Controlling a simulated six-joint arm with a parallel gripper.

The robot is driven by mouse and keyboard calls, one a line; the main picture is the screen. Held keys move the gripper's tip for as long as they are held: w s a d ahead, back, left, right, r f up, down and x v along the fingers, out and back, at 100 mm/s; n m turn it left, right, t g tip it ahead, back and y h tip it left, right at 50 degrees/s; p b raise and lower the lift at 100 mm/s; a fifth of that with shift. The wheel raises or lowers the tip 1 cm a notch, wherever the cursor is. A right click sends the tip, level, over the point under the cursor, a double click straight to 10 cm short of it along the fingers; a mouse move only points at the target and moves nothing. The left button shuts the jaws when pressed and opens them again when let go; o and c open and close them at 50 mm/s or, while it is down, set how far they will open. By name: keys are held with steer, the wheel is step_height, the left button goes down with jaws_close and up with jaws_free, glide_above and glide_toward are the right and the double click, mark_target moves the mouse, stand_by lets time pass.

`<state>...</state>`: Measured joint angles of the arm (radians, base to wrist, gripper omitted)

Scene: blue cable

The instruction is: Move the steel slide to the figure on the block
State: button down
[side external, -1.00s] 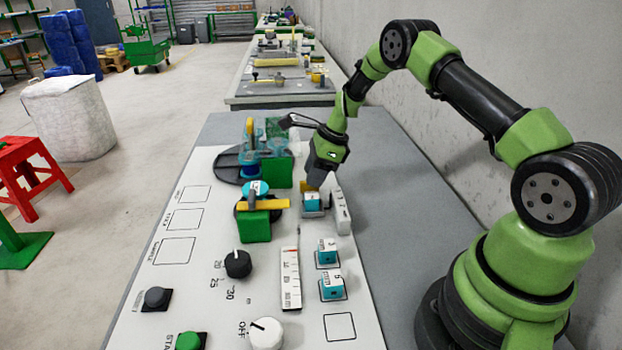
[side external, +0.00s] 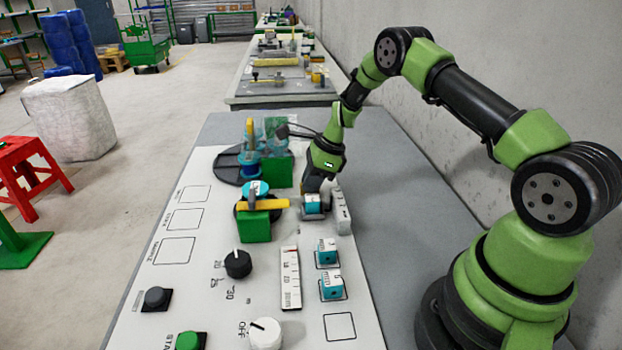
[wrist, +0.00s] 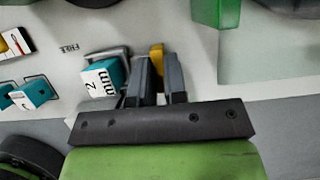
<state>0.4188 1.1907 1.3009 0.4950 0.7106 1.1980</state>
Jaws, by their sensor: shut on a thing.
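My gripper (side external: 315,185) is low over the panel, beside a teal block with a white face (side external: 312,204). In the wrist view its two grey fingers (wrist: 158,78) are closed around a yellow piece (wrist: 156,56), which seems to belong to the steel slide. The slide's body is mostly hidden by the fingers. The block (wrist: 103,76) sits in a grey-rimmed spot just left of the fingers in the wrist view, and its white face reads "2 mm". A pale numbered scale (side external: 341,212) stands right of the block in the side view.
Two more teal blocks (side external: 327,252) (side external: 332,287) stand nearer on the panel. A white scale with a red mark (side external: 290,278), a black knob (side external: 238,264) and a green block with a yellow bar (side external: 256,226) are left of them. An empty outlined square (side external: 340,326) is in front.

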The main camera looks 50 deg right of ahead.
mark_target(304, 206)
steer(key=shift+s+a, duration=1.2)
steer(key=shift+a, duration=0.1)
steer(key=c, duration=1.2)
jaws_free()
steer(key=shift+o, duration=0.2)
steer(key=shift+d+r, duration=0.1)
steer(key=shift+d+r, duration=0.1)
steer(key=shift+r, duration=0.25)
steer(key=v, duration=0.9)
steer(key=shift+s, duration=0.15)
